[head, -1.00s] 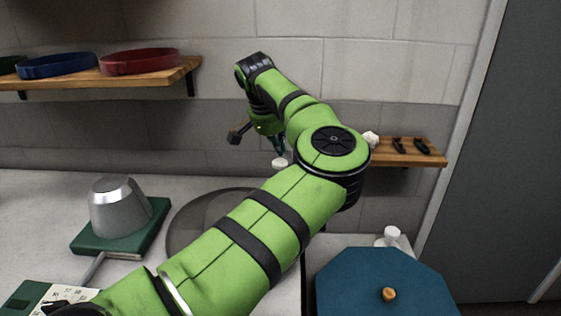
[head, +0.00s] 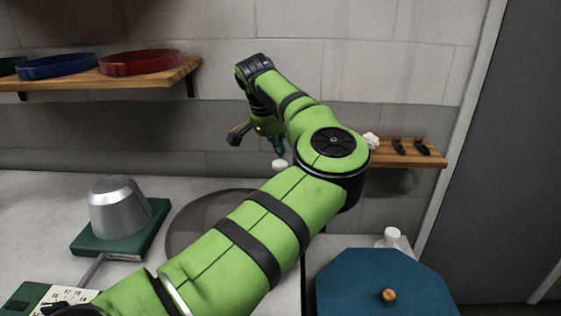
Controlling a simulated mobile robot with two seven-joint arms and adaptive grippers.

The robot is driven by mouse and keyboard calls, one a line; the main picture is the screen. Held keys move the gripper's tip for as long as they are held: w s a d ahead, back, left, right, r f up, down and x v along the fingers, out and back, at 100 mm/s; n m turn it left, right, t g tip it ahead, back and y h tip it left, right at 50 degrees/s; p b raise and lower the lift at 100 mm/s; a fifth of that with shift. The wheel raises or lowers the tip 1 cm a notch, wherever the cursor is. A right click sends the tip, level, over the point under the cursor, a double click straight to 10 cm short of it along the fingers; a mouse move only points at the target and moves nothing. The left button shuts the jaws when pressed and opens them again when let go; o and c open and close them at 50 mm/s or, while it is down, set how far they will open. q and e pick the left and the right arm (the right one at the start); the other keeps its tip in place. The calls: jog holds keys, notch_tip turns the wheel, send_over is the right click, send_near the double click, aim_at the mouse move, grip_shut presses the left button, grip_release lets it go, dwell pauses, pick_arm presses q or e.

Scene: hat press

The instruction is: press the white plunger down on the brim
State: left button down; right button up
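My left arm reaches from the lower left across the middle, and its gripper (head: 279,149) points down near the back wall. A small white round piece, apparently the plunger (head: 279,164), shows just below the fingertips. I cannot tell whether the fingers touch or hold it. A flat dark grey disc, apparently the brim (head: 187,228), lies on the pale worktop, partly hidden behind my arm. The finger gap is too small to read. My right gripper is not in view.
A silver metal block (head: 118,209) stands on a green base (head: 148,235) at left. A wall shelf (head: 150,75) holds coloured bands. A small shelf (head: 410,154) holds dark items at right. A blue octagonal top with a wooden knob (head: 389,295) is at front right, near a white bottle (head: 391,237).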

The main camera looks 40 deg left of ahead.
aim_at(279, 162)
pick_arm(q)
jog(key=shift+f, duration=0.1)
jog(key=shift+f+b, duration=2)
jog(key=shift+f, duration=0.7)
jog(key=shift+s+d+f, duration=0.1)
jog(key=shift+f, duration=0.15)
notch_tip(279, 162, up, 2)
jog(key=shift+r+p, duration=0.1)
jog(key=shift+p, duration=0.6)
jog(key=shift+r+p, duration=3.3)
jog(key=shift+r, duration=1.3)
